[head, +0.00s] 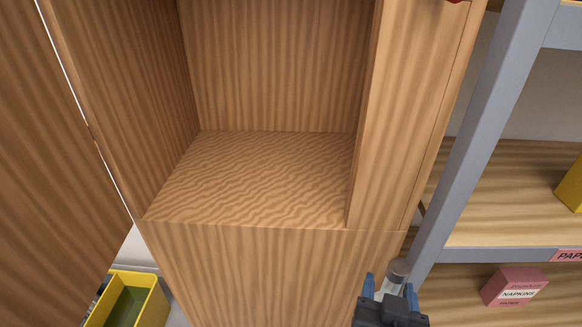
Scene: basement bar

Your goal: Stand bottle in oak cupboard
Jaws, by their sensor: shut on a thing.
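The oak cupboard (270,275) stands in front of me with an open compartment. The compartment floor (255,175) is bare in the part that shows. My gripper (390,287), with blue fingertips, is at the bottom edge of the view, in front of the cupboard's lower right front. It is shut on the bottle (399,268), of which only a grey, rounded end shows between the fingers. The rest of the bottle is hidden by my gripper. The bottle is outside the cupboard and appears lower than the compartment floor.
A wooden panel (45,170) stands at the left. A grey-framed shelf (485,130) stands close on the right, with a red napkins box (514,287) and a yellow thing (571,185). A yellow bin (128,290) is on the floor at lower left.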

